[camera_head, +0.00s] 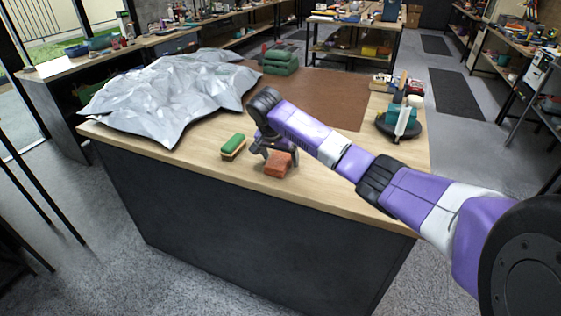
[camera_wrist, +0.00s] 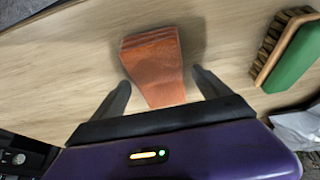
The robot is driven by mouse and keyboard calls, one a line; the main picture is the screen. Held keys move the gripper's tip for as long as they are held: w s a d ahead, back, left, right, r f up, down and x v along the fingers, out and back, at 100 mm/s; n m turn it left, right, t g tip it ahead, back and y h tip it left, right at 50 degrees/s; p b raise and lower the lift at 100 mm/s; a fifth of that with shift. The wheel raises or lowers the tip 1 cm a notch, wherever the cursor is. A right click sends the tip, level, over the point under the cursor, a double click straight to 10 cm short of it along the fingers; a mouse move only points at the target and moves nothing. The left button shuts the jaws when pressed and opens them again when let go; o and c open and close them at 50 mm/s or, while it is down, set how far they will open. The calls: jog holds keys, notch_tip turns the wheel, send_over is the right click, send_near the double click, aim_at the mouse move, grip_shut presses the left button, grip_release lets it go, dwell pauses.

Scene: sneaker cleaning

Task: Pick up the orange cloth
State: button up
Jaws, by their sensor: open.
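The orange cloth (camera_head: 279,164) is a small folded stack on the wooden table top, near its front edge. My gripper (camera_head: 272,148) is right above and behind it in the head view. In the wrist view the orange cloth (camera_wrist: 156,68) lies ahead, its narrower near end between the two dark fingers of my gripper (camera_wrist: 160,85). The fingers are apart on both sides of the cloth and do not visibly touch it. How high the fingertips are above the table I cannot tell.
A green-backed brush (camera_head: 233,146) lies left of the cloth; it is at right in the wrist view (camera_wrist: 291,52). A crumpled silver sheet (camera_head: 175,95) covers the table's left. A brown mat (camera_head: 318,97), folded green cloths (camera_head: 280,62) and a round dark caddy (camera_head: 402,128) lie farther back.

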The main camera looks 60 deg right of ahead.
aim_at(280, 158)
jog(key=c, duration=1.6)
jog(key=shift+r, duration=0.1)
notch_tip(280, 158, up, 20)
jog(key=p, duration=0.2)
jog(key=shift+p, duration=0.35)
